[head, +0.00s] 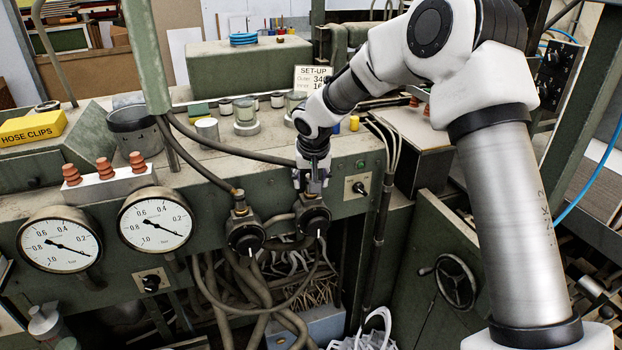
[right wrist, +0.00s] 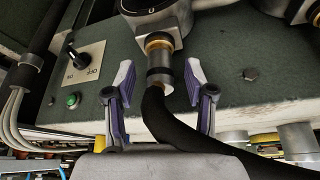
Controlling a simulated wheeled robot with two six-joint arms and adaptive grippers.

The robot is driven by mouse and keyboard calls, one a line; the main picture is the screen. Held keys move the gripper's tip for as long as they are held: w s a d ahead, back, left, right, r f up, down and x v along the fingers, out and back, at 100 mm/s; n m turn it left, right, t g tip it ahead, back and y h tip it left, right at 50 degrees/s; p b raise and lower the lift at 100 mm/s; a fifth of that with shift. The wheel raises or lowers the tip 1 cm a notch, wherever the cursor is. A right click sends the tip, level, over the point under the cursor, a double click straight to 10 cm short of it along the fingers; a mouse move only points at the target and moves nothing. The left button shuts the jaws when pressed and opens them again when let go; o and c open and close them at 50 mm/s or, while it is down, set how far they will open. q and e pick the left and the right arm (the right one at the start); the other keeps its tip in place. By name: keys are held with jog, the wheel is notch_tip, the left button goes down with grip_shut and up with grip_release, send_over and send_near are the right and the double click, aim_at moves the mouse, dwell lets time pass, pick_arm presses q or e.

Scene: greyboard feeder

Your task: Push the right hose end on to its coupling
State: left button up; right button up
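My right gripper (head: 313,185) is at the right coupling (head: 313,218), on the front edge of the green bench. In the right wrist view its two purple-lined fingers (right wrist: 158,98) stand apart, one on each side of the black hose (right wrist: 156,118), with gaps to both. The hose bends up from the lower right, and its end lies at the lower end of the right coupling's grey metal stub (right wrist: 162,62), below a brass collar. I cannot tell whether the end is over the stub or only against it. The left coupling (head: 243,232) has a hose on top. My left gripper is not in view.
Two dial gauges (head: 155,220) stand left of the couplings. A switch plate (head: 357,187) sits just right of the gripper, with grey cables beyond it. Jars and a SET-UP card (head: 312,77) stand on the bench behind. Several hoses hang below.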

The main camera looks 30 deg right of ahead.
jog(key=v, duration=1.2)
